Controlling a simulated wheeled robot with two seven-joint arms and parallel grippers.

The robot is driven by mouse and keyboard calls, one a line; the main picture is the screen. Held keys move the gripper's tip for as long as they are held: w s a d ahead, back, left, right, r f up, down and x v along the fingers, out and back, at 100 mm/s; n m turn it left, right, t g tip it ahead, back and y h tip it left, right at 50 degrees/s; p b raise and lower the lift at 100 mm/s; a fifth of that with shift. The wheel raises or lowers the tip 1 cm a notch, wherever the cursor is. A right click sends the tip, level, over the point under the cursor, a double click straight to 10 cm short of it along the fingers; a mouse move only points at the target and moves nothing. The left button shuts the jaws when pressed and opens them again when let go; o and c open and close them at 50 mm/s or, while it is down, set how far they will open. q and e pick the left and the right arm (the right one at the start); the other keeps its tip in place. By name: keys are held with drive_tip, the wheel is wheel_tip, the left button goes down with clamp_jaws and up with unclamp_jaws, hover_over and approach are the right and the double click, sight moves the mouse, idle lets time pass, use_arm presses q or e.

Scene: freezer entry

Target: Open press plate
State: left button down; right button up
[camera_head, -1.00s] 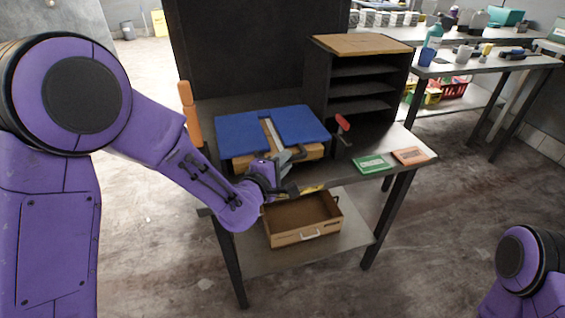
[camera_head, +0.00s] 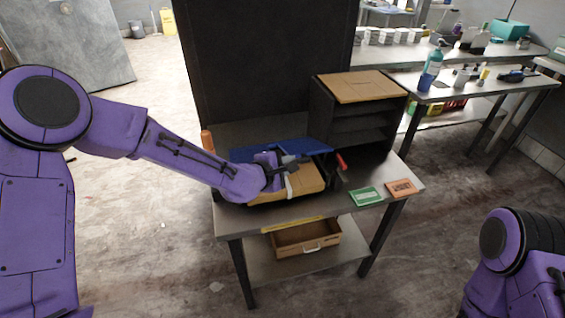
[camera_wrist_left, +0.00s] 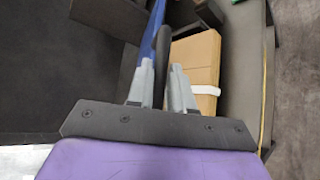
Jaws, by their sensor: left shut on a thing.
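The blue press plate (camera_head: 305,147) is tilted up at the back of the press on the table. It shows almost edge-on in the left wrist view (camera_wrist_left: 152,28). Below and in front of it lies a tan cardboard block (camera_head: 303,181) with a white strip across it, now largely uncovered. My left gripper (camera_head: 298,161) is above the block. In the left wrist view its fingers (camera_wrist_left: 163,72) are shut on the dark handle bar (camera_wrist_left: 163,48) beside the plate's edge. My arm hides part of the plate. My right gripper is out of view; only that arm shows.
A dark shelf unit (camera_head: 360,128) stands right of the press, with a red-handled lever (camera_head: 341,161) before it. Green (camera_head: 365,196) and orange (camera_head: 401,187) cards lie at the table's right. An orange post (camera_head: 207,141) stands at left. A drawer box (camera_head: 305,238) sits below.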

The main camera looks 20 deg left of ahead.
use_arm(q)
drive_tip(key=w+a+r+p, duration=0.6)
drive_tip(key=w+a+r, duration=0.1)
drive_tip(key=w+r, duration=0.5)
drive_tip(key=shift+w+r, duration=0.25)
drive_tip(key=shift+r, duration=0.55)
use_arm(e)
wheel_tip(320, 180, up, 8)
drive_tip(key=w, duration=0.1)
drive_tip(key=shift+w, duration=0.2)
use_arm(q)
drive_tip(key=shift+a, duration=0.1)
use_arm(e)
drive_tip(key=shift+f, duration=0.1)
use_arm(q)
drive_tip(key=c, duration=1.1)
unclamp_jaws()
drive_tip(key=shift+w+f, duration=0.1)
drive_tip(key=b+v, duration=0.2)
drive_tip(key=v, duration=0.8)
drive_tip(key=shift+s, duration=0.3)
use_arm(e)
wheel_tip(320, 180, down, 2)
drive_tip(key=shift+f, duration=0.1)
